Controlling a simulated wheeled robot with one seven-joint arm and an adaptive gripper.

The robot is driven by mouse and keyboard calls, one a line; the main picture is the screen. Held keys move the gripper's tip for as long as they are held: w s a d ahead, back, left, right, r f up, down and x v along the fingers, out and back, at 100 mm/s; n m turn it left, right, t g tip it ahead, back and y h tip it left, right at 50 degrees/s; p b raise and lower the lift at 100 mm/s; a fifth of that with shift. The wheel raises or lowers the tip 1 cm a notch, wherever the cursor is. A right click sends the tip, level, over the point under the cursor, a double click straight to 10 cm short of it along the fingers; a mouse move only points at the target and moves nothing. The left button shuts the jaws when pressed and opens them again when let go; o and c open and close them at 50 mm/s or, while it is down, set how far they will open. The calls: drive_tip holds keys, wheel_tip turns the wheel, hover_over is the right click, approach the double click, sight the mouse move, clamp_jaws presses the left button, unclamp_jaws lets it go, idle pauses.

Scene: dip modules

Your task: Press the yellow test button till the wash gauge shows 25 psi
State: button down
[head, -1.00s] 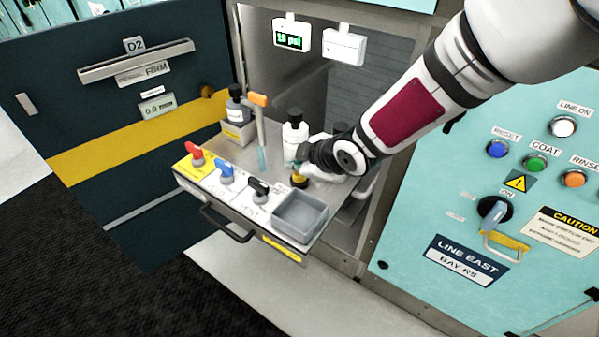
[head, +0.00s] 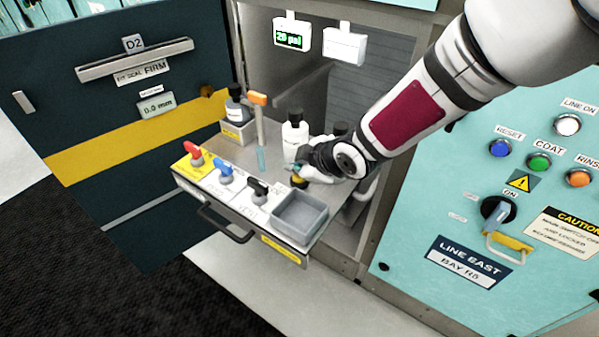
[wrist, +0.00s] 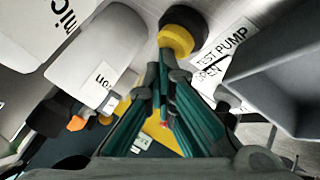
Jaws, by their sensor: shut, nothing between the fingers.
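The pulled-out tray holds red (head: 195,155), blue (head: 224,171) and black (head: 258,190) valve handles and a grey bin (head: 300,218). An orange-topped upright (head: 259,125) and white bottles (head: 294,132) stand close to my gripper. The dark door (head: 70,190) is open at left.

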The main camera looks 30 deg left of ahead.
sight(297, 176)
idle(0.3)
drive_tip(key=shift+r+p, duration=0.85)
drive_tip(key=shift+r, duration=0.2)
wheel_tip(297, 176, up, 5)
drive_tip(key=p, duration=0.4)
drive_tip(key=shift+d, duration=0.1)
idle(0.5)
